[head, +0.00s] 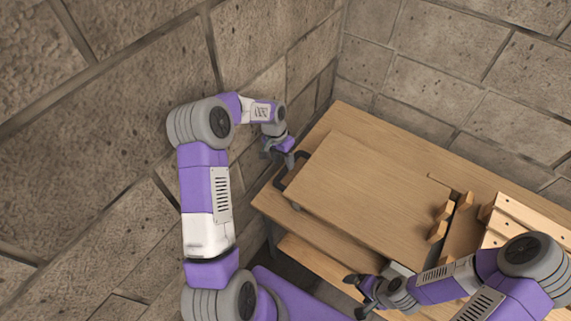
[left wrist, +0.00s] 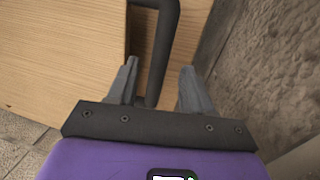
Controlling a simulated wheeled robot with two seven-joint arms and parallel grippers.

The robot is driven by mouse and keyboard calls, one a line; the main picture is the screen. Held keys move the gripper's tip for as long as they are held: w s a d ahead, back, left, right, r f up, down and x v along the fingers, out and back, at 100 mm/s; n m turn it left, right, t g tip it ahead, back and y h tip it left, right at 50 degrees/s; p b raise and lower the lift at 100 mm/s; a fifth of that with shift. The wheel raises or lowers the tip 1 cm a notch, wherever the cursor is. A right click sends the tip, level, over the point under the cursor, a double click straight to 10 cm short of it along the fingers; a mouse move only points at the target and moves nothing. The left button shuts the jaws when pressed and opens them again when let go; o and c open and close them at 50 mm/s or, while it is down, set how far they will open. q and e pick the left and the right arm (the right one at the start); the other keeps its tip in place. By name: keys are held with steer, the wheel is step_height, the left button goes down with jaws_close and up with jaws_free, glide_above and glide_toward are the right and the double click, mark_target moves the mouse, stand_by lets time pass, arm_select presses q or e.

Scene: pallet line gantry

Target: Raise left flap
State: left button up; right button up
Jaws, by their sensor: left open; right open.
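The left flap (head: 365,190) is a flat wooden panel lying on the wooden table, with a dark bar handle (head: 279,181) at its left edge. In the left wrist view the handle (left wrist: 160,45) runs between the two grey fingers of my left gripper (left wrist: 157,85). The fingers are open, with gaps beside the bar. In the head view my left gripper (head: 281,157) is at the flap's left edge, by the handle. My right gripper (head: 357,295) is open and empty, near the front edge of the table. I cannot tell whether the left fingers touch the handle.
Wooden blocks (head: 440,221) stand at the flap's right end. A slatted wooden piece (head: 510,218) lies further right. The table top (head: 365,122) shows bare behind the flap. Stone block walls (head: 450,60) close in the left and back sides.

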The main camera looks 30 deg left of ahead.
mark_target(285, 167)
arm_select(q)
steer(key=shift+d+f, duration=0.2)
steer(key=shift+f, duration=0.6)
steer(key=shift+d+f, duration=0.15)
steer(key=shift+f, duration=0.65)
steer(key=shift+w, duration=0.1)
steer(key=shift+c, duration=0.4)
jaws_close()
